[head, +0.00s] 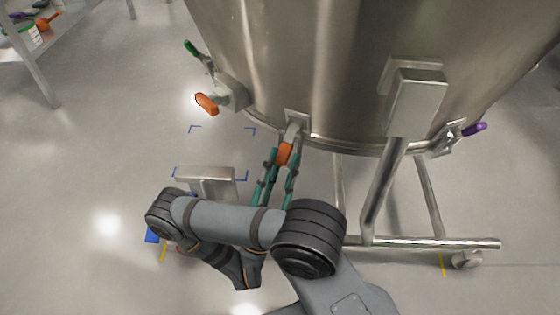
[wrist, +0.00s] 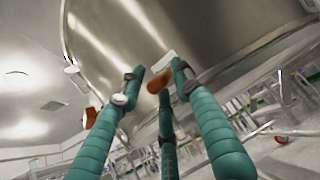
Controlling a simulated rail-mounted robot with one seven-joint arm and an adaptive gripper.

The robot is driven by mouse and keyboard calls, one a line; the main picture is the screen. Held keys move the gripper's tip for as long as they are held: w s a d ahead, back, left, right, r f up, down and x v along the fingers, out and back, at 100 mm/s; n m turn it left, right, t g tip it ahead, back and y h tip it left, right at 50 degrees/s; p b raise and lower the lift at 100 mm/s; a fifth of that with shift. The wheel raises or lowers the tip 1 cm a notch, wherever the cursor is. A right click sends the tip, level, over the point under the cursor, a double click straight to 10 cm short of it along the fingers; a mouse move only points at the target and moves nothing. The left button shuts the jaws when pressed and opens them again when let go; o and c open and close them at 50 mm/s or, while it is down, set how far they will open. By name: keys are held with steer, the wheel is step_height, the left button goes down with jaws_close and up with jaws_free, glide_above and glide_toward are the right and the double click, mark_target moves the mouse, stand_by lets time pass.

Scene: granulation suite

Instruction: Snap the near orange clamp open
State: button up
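The near orange clamp (head: 285,153) hangs at the lower rim of the big steel vessel (head: 330,60), below a small steel bracket. Its orange handle also shows in the wrist view (wrist: 159,82), among the fingertips and closest to the right one. My gripper (head: 281,162) has teal fingers and reaches up from below, with fingers on both sides of the handle. In the wrist view the fingers are spread, with a gap between the left fingertip and the handle. Contact with the right finger cannot be told. A second orange handle (head: 207,103) sits further left on the rim.
A green handle (head: 191,48) is above the left orange one, and a purple handle (head: 475,128) is on the right rim. Steel frame legs (head: 385,190) with a castor stand right of my gripper. A shelf (head: 40,50) is at the far left.

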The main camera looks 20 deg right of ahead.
steer(key=shift+o, duration=1)
steer(key=shift+f, duration=0.1)
steer(key=shift+a+f, duration=0.15)
steer(key=v, duration=1.1)
steer(key=shift+s+a+f, duration=0.2)
steer(key=shift+s, duration=0.05)
steer(key=x, duration=1.2)
steer(key=shift+f, duration=0.15)
steer(key=shift+w+r, duration=0.1)
steer(key=shift+r, duration=0.1)
steer(key=shift+f, duration=0.1)
